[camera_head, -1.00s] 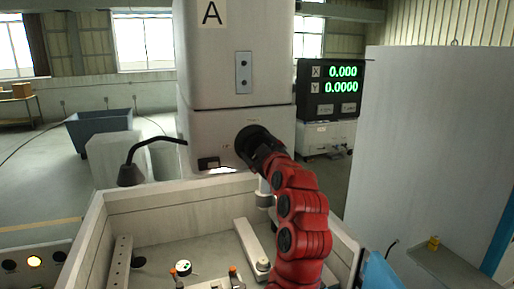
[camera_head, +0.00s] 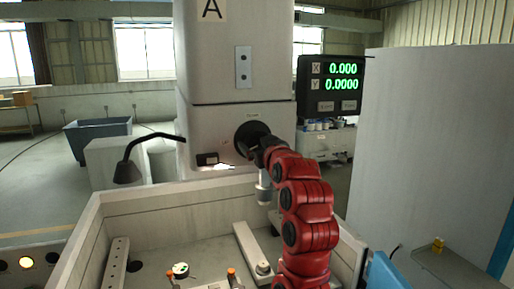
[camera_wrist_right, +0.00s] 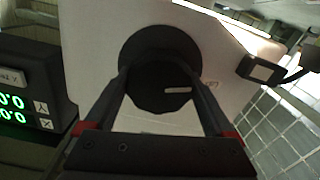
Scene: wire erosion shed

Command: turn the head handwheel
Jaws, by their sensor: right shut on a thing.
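The head handwheel (camera_head: 251,136) is a dark round knob on the front of the pale machine head (camera_head: 210,125). My red right arm reaches up to it from the lower right. My right gripper (camera_head: 262,146) is at the wheel and partly hides it. In the right wrist view, the handwheel (camera_wrist_right: 160,75) sits between the two fingers of my right gripper (camera_wrist_right: 162,88), which are shut on its sides. A short pale mark shows on the wheel's face, right of its middle. My left gripper is in neither view.
A readout box (camera_head: 331,86) with green digits hangs right of the head. A black bent lamp (camera_head: 128,172) stands on the left. Below is a pale open tank (camera_head: 140,200) with clamp bars inside. A grey cabinet (camera_head: 425,150) stands on the right.

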